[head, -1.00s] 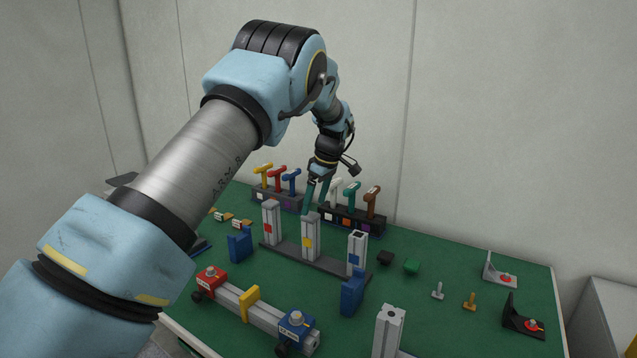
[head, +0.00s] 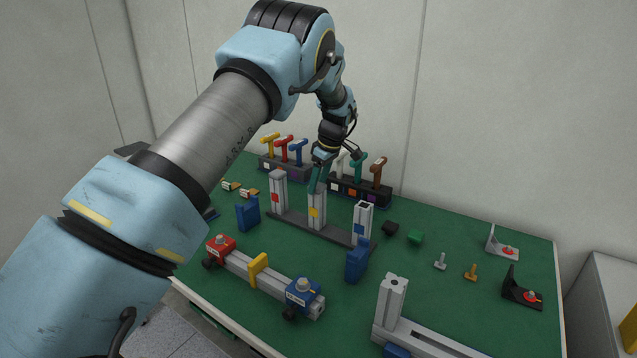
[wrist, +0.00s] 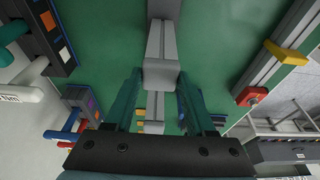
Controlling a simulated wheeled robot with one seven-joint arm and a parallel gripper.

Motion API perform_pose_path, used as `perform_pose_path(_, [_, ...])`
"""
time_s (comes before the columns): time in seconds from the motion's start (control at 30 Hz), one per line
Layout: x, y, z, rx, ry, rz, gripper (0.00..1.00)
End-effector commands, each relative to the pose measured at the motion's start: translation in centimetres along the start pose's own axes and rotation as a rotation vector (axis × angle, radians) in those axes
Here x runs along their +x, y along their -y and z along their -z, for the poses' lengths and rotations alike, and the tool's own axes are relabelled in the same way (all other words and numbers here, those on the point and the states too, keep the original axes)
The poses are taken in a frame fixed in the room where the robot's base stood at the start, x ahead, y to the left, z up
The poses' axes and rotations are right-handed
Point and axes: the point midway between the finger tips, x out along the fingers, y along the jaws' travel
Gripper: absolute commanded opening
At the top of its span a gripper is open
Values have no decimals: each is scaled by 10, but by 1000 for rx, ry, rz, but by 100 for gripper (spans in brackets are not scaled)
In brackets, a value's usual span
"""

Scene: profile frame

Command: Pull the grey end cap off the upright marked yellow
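The upright marked yellow (head: 316,214) stands in the middle of a dark base strip (head: 345,236). My gripper (head: 318,180) is down at the top of this upright and hides its end cap in the head view. In the wrist view a grey end cap (wrist: 161,75) shows between the two teal fingertips. The fingers are parted, one at each side of the cap; I cannot tell whether they touch it. The upright marked red (head: 277,192) stands to the left with a grey cap on top. The upright marked blue (head: 361,222) stands to the right with a dark top.
Racks with coloured T-handled tools (head: 283,150) (head: 366,172) stand close behind the uprights. Blue blocks (head: 248,213) (head: 356,260) and a rail with red and blue ends (head: 260,275) lie in front. The right side has free green mat.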

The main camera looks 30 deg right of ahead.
Motion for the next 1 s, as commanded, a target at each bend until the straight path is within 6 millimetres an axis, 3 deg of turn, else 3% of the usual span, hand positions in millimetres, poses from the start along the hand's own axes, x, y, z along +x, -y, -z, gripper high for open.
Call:
perform_pose_path(0.07, [0,0,0,0,0,0,45])
perform_pose_path(0.47, [0,0,0,0,0,0,1])
perform_pose_path(1.0, [-11,0,3,0,0,0,1])
